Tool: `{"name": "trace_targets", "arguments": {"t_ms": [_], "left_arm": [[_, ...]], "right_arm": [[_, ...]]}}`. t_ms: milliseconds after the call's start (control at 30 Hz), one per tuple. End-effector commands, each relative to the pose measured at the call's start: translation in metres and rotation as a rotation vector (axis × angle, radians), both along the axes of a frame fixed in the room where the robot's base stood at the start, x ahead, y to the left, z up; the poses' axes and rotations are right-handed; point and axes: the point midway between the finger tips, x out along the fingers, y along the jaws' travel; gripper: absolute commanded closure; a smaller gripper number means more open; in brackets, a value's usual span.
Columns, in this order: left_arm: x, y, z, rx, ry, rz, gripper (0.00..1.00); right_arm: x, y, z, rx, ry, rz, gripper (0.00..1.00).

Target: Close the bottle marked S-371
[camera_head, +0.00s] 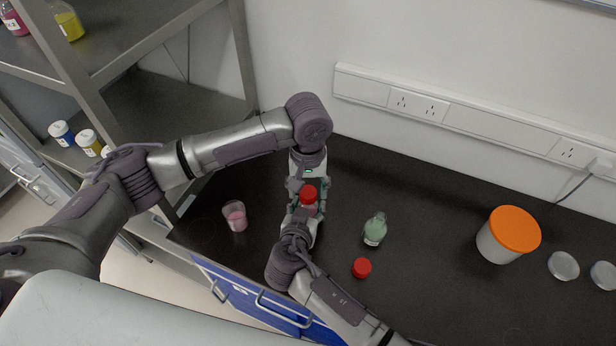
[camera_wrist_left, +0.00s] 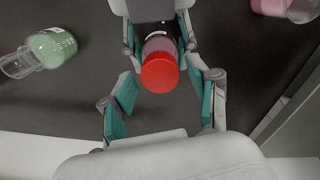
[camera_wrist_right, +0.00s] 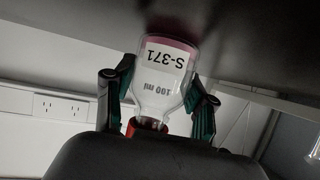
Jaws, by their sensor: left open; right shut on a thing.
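The bottle marked S-371 (camera_wrist_right: 168,72) shows in the right wrist view, upside down in the picture, with pink contents at its base. My right gripper (camera_head: 304,212) is shut on it; its fingers flank the bottle (camera_wrist_right: 160,100). A red cap (camera_head: 308,194) sits at the bottle's mouth; it also shows in the left wrist view (camera_wrist_left: 160,73) and partly in the right wrist view (camera_wrist_right: 146,122). How tightly it sits cannot be told. My left gripper (camera_head: 306,184) is open close by, its fingers spread on both sides of the cap (camera_wrist_left: 164,84), with visible gaps.
A bottle with green contents (camera_head: 375,230) and a second red cap (camera_head: 361,268) are on the black bench (camera_head: 440,270). A beaker with pink contents (camera_head: 235,216) stands left. An orange-lidded tub (camera_head: 508,236) and clear dishes (camera_head: 563,266) are at right. A shelf rack (camera_head: 95,75) stands left.

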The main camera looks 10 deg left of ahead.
Motion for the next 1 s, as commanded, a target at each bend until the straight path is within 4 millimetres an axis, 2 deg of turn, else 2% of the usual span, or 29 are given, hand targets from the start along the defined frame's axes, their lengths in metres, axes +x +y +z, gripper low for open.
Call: {"name": "trace_targets", "arguments": {"t_ms": [133,400,467,767,900,1000], "left_arm": [[-0.0002,0.0001,-0.0083,0.001,0.001,0.0,0.4],[-0.0002,-0.0001,-0.0092,0.001,0.0,-0.001,0.4],[-0.0002,-0.0001,-0.0092,0.001,0.0,-0.001,0.48],[-0.0002,-0.0001,-0.0089,0.001,0.0,-0.001,0.98],[-0.0002,-0.0001,-0.0089,0.001,0.0,-0.019,1.0],[-0.0002,0.0,-0.009,0.001,0.0,-0.129,1.0]], "right_arm": [[0.0001,0.0002,0.0005,0.0,-0.001,0.0,1.0],[0.0002,0.0001,0.0004,0.0,-0.001,0.0,1.0],[0.0001,0.0001,0.0004,0.0,-0.001,0.0,1.0],[0.0002,0.0001,0.0004,0.0,-0.001,0.0,1.0],[0.0001,0.0001,0.0004,0.0,-0.001,0.0,1.0],[0.0001,0.0001,0.0004,0.0,-0.001,0.0,1.0]]}}
